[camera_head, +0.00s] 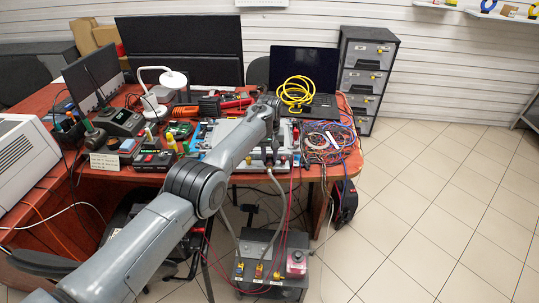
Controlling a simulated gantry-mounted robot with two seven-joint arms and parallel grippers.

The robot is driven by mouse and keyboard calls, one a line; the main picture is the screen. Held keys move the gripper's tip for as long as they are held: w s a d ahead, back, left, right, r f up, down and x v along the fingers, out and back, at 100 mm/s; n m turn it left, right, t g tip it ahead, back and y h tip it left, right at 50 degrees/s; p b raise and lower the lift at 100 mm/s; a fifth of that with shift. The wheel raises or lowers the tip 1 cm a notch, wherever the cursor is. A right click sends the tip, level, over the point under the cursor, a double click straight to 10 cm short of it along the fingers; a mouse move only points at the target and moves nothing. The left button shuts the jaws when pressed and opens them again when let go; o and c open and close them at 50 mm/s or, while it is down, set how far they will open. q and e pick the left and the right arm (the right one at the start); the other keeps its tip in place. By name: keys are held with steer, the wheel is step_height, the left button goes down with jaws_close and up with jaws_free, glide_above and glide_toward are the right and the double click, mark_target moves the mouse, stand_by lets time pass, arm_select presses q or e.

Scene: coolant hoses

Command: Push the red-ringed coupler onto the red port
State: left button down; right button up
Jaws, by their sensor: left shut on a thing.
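My left arm reaches in from the lower left to the front edge of the red-brown table. Its gripper (269,154) is at the front right of the work area and is shut on a hose end. A grey hose (281,197) hangs from there down to the dark unit on the floor. The coupler and its red ring are too small and too covered to make out. The red port cannot be told apart among the small parts by the gripper. I cannot tell whether the coupler touches a port. My right gripper is not in view.
A dark floor unit (252,247) with yellow and red fittings stands before the table. Tangled wires (329,143) lie right of the gripper. A laptop (318,107) with a yellow coil (296,92) stands behind. Tools crowd the left; the tiled floor (430,200) at right is clear.

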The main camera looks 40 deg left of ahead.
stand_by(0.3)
arm_select(q)
steer(key=c, duration=0.8)
jaws_free()
steer(key=shift+o, duration=0.5)
